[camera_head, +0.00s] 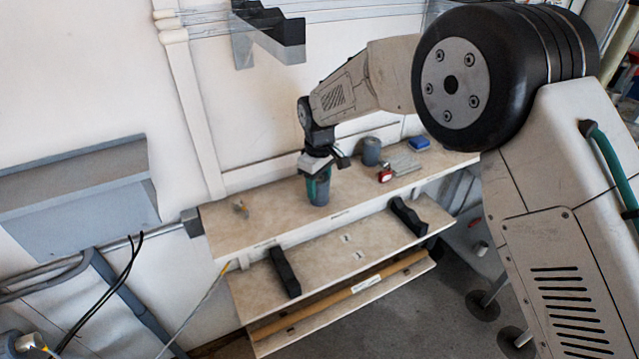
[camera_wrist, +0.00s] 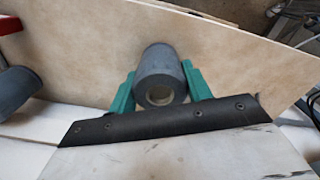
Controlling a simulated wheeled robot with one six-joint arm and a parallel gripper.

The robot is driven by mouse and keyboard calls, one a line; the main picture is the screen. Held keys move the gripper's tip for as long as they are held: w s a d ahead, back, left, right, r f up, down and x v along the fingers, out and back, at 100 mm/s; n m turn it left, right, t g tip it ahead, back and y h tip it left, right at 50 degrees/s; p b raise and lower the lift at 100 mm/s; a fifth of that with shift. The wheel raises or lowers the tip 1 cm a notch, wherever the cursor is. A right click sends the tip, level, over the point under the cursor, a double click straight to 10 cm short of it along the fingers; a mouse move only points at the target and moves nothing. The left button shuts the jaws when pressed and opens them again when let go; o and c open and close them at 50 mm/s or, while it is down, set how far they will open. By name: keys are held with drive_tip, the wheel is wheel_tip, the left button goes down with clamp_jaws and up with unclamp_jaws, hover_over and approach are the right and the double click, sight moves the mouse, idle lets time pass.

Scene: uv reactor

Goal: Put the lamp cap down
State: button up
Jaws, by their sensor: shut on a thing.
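The lamp cap (camera_wrist: 160,77) is a dark grey cylinder with a round pale-rimmed opening in its end. In the wrist view it sits between the two green fingers of my gripper (camera_wrist: 160,88), which is shut on it. In the head view my gripper (camera_head: 318,184) points down at the upper shelf (camera_head: 270,215), near its middle. The cap (camera_head: 319,197) shows there between the green fingers, close to the shelf surface. I cannot tell whether it touches the shelf.
A second dark grey cylinder (camera_head: 371,151) stands on the shelf to the right, also partly visible in the wrist view (camera_wrist: 14,92). Near it are a red item (camera_head: 385,176) and a blue box (camera_head: 419,143). A small item (camera_head: 240,208) lies left. Black brackets (camera_head: 285,272) sit on the lower shelf.

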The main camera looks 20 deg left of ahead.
drive_tip(key=o, duration=1.3)
wheel_tip(320, 180, up, 8)
drive_tip(key=shift+f, duration=0.2)
